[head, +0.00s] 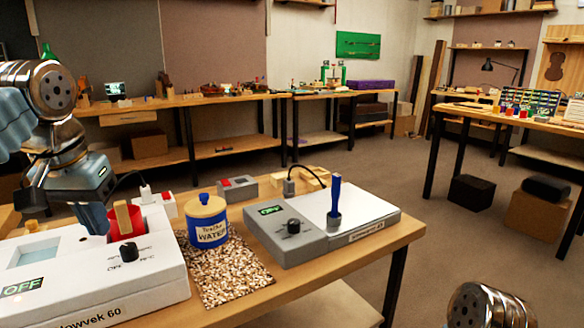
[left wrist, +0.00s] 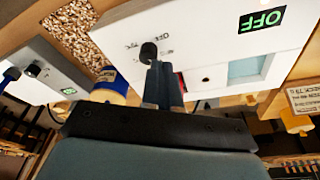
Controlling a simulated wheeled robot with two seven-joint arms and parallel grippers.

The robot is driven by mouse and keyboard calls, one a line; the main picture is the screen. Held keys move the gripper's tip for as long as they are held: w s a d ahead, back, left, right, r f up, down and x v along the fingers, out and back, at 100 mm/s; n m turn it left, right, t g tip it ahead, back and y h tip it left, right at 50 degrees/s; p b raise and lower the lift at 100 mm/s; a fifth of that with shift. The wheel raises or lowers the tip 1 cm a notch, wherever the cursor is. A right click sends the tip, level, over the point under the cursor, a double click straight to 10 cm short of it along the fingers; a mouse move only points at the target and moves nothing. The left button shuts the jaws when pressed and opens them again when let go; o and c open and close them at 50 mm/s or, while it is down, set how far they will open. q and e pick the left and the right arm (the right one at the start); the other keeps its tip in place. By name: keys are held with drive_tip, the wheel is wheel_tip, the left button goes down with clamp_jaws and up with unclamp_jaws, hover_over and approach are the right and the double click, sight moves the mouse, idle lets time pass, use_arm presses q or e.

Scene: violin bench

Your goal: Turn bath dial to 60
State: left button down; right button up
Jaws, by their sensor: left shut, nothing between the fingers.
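The bath (head: 150,285) is a white box at the lower left with a green OFF display (head: 22,288). My left gripper (head: 97,230) is over the bath, fingers shut and empty, pointing down to the left of the dial. In the left wrist view, the dial (left wrist: 148,52) is close to the tips of my left fingers (left wrist: 163,75); whether they touch I cannot tell. The OFF display (left wrist: 262,19) also shows there. My right gripper is not in view.
A wooden stick (head: 122,217) stands beside my left fingers.

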sight(129, 252)
use_arm(q)
drive_tip(key=d+f, duration=0.1)
drive_tip(key=d+f+b, duration=0.1)
drive_tip(key=f, duration=0.1)
drive_tip(key=d+f, duration=0.1)
drive_tip(key=f, duration=0.1)
drive_tip(key=shift+w+b, duration=0.3)
drive_tip(key=shift+f+b, duration=0.35)
drive_tip(key=shift+f, duration=0.2)
drive_tip(key=shift+f, duration=0.15)
idle(0.3)
drive_tip(key=shift+a, duration=0.15)
